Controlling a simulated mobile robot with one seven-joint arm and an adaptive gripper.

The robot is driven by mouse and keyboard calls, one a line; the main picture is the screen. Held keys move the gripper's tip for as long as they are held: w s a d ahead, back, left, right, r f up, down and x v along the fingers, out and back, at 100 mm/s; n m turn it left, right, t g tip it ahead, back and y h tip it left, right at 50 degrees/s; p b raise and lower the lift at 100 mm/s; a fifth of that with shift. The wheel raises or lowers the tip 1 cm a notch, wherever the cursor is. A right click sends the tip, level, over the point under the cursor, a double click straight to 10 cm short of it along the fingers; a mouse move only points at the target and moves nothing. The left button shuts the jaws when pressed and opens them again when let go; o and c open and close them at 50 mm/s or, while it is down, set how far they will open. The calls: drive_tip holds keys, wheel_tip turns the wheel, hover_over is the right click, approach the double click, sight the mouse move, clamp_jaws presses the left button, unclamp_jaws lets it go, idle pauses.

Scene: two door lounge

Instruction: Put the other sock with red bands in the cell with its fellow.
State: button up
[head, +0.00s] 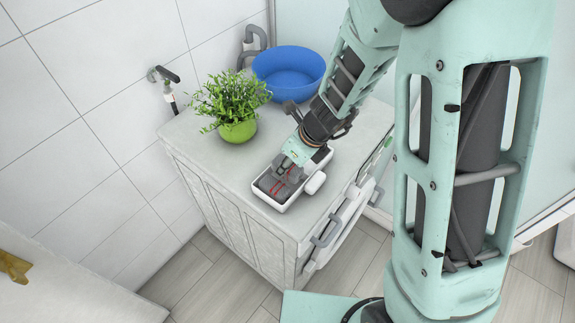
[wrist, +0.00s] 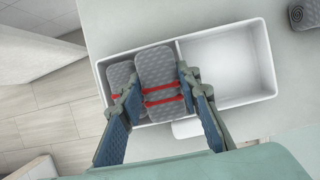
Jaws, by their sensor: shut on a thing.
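A white box (wrist: 226,108) with two cells stands on the cabinet top. In the wrist view, a grey sock with red bands (wrist: 119,76) lies in its left cell, partly covered. My gripper (wrist: 157,88) is shut on the other grey sock with red bands (wrist: 157,62), one finger on each side. The held sock is over or in the left cell, beside and partly over its fellow; I cannot tell whether it touches the floor. The right cell is empty. In the head view, my gripper (head: 288,166) points down into the box (head: 284,207).
A small patterned grey thing (wrist: 309,14) lies apart from the box. A green potted plant (head: 235,104) and a blue basin (head: 288,70) stand farther back on the cabinet top (head: 188,135). A small white piece (head: 316,183) is against the box's side.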

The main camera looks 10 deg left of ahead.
drive_tip(key=shift+f+b, duration=0.5)
drive_tip(key=shift+f, duration=0.05)
drive_tip(key=o, duration=1.1)
drive_tip(key=shift+s, duration=0.1)
drive_tip(key=shift+r, duration=0.1)
drive_tip(key=shift+r+p, duration=0.25)
drive_tip(key=shift+p, duration=0.1)
drive_tip(key=p+v, duration=0.5)
drive_tip(key=v, duration=0.7)
drive_tip(key=shift+r, duration=0.3)
